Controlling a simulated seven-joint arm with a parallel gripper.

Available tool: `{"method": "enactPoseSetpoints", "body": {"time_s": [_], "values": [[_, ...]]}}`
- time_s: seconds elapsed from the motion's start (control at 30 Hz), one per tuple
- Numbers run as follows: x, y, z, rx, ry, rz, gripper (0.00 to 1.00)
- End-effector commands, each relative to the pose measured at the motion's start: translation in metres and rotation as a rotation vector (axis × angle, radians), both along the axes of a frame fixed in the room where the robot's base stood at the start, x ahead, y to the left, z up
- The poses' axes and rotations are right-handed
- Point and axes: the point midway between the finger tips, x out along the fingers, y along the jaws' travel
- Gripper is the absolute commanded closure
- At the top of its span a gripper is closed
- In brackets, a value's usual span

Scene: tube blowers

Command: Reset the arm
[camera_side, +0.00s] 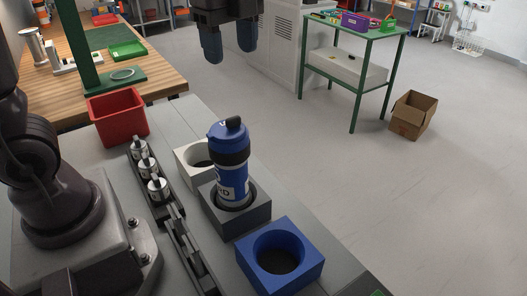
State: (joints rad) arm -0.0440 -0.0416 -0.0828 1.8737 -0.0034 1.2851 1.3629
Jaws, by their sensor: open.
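My gripper (229,48) is at the top middle, pointing down, with its two dark blue fingers apart and nothing between them. It is above and beyond the work, clear of everything. A blue bottle-like tube (232,165) with a black band and a blue and black cap stands nearly upright in the round hole of a dark grey block (224,222). Its lower end is hidden inside the block. A blue block (304,264) with an empty round hole is in front at the right. A white block (184,157) with a round hole is behind, partly hidden by the tube.
Several metal cylinders (157,188) stand in a dark rack left of the blocks. A red bin (119,116) stands behind it. A wooden bench (160,76) is at the back left. A green table (370,34) and a cardboard box (412,115) are farther right, with open floor around.

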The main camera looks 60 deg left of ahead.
Motion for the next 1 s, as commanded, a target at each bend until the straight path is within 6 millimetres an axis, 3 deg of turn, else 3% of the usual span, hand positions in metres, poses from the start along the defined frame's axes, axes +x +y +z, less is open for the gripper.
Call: {"method": "enactPoseSetpoints", "body": {"time_s": [0.27, 0.5, 0.7, 1.0], "values": [[-0.031, 0.006, -0.018, -0.049, -0.109, 0.69, 0.43], [-0.085, 0.012, -0.024, -0.223, -0.274, 1.271, 0.43], [-0.114, 0.014, -0.026, -0.329, -0.353, 1.378, 0.43], [-0.12, 0.013, -0.019, -0.36, -0.387, 1.368, 0.43]]}}
